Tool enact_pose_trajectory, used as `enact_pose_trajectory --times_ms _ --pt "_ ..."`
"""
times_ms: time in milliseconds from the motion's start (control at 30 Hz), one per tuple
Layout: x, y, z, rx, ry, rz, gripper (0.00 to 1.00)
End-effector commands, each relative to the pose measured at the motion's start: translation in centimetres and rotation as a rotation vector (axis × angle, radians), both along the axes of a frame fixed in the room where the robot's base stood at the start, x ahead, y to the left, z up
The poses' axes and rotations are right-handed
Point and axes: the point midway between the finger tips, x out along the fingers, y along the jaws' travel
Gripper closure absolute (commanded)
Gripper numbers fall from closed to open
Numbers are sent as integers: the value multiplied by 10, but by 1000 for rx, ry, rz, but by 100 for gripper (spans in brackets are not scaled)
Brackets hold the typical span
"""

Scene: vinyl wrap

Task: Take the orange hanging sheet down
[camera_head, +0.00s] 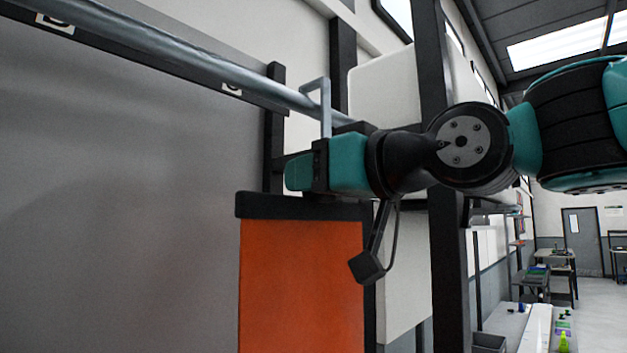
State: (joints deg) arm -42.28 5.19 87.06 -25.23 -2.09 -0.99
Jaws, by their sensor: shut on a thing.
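The orange sheet (300,285) hangs upright in the lower middle, with a black bar (300,206) along its top edge. A grey metal hook (326,108) rises above my gripper and its bent top is at the grey rail (180,52). I cannot tell whether the hook rests on the rail or is clear of it. My gripper (318,172) is just above the black bar and below the hook. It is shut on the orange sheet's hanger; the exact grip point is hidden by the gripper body. The sheet's lower end is out of view.
A large grey panel (110,190) fills the left side behind the rail. A dark upright post (447,250) stands right of the sheet. Beyond it are a low bench (505,325), a grey bin (488,343), a far table (556,257) and open floor.

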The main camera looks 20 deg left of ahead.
Motion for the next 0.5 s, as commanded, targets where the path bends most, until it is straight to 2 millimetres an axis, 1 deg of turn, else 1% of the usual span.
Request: enact_pose_trajectory --times_ms 67,367,500 --pt "0 0 4 1 0 0 94" --pt "0 -1 3 1 0 0 94" --pt "-3 -9 2 1 -2 -2 94"
